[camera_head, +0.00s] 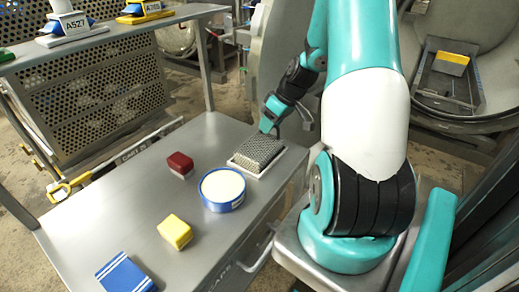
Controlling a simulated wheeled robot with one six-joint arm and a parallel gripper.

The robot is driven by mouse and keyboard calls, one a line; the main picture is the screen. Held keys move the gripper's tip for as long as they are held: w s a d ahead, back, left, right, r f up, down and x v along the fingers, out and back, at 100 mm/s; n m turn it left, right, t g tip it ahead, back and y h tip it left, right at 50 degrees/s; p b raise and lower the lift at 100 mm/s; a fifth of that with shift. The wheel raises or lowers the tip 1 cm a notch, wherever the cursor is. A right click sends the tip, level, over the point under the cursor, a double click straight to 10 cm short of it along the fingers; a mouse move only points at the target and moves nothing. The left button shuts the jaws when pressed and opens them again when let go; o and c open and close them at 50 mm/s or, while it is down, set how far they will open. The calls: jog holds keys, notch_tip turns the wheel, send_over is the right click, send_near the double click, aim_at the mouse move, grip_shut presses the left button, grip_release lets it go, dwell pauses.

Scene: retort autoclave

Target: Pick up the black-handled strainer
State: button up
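I cannot make out a strainer with a black handle in this view. A grey, mesh-textured block (258,150) sits on a white tray (238,164) at the far right corner of the metal cart top; no handle shows on it. My gripper (268,128) points down at the far edge of this block, close to it. I cannot tell whether they touch. The fingers are small and partly overlapped in the view, so whether they are open or shut is unclear.
On the cart top (130,212) stand a blue tub (223,189) with pale contents, a dark red block (180,164), a yellow block (175,232) and a blue striped box (124,273). A shelf (110,36) rises behind. An open round chamber (450,80) stands at right.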

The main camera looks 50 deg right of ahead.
jog(key=shift+w+f, duration=0.15)
jog(key=shift+f, duration=0.25)
jog(key=shift+c, duration=0.5)
grip_shut()
jog(key=shift+r, duration=0.1)
notch_tip(320, 180, up, 20)
jog(key=shift+p, duration=0.3)
